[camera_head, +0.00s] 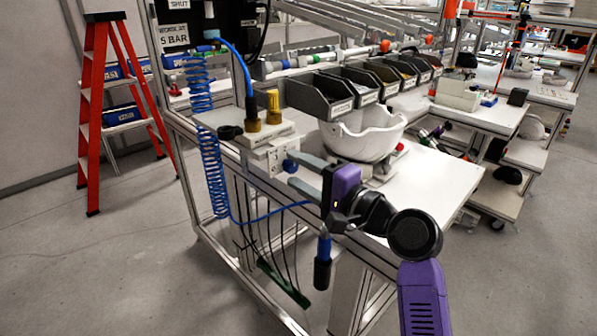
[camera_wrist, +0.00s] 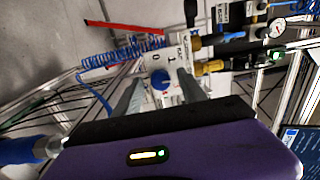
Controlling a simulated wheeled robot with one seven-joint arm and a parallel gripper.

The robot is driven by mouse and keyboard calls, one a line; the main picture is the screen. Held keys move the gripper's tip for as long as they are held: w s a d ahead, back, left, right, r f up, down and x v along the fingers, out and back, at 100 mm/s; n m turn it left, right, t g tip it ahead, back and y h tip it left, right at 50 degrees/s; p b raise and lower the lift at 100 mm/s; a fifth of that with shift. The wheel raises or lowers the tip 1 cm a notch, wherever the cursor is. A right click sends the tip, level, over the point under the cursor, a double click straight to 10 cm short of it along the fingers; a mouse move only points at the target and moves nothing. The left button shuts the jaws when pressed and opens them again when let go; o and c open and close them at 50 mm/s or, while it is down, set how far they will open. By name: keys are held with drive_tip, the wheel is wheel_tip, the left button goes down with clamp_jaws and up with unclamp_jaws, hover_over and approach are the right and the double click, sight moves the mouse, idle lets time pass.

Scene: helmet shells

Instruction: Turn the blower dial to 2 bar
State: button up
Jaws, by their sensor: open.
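The blue dial (camera_head: 290,166) is on the front of a pale box (camera_head: 268,143) at the bench's left end. In the wrist view the dial (camera_wrist: 160,80) sits on a white face with small dark marks, too small to read surely. My gripper (camera_head: 295,170) is open and points at the dial, one finger above and one below it in the head view. In the wrist view the dial appears between the fingertips of my gripper (camera_wrist: 160,77). I see no clear contact, and cannot tell whether the fingertips reach around it.
A white helmet shell (camera_head: 362,138) sits on the bench (camera_head: 400,190) behind my gripper. Yellow fittings (camera_head: 273,106) stand on top of the box. A coiled blue hose (camera_head: 208,150) hangs to its left. Dark bins (camera_head: 320,95) line the rack. A red ladder (camera_head: 92,110) stands farther left.

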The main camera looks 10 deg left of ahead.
drive_tip(key=v, duration=0.7)
drive_tip(key=shift+s+d, duration=0.15)
drive_tip(key=shift+d, duration=0.05)
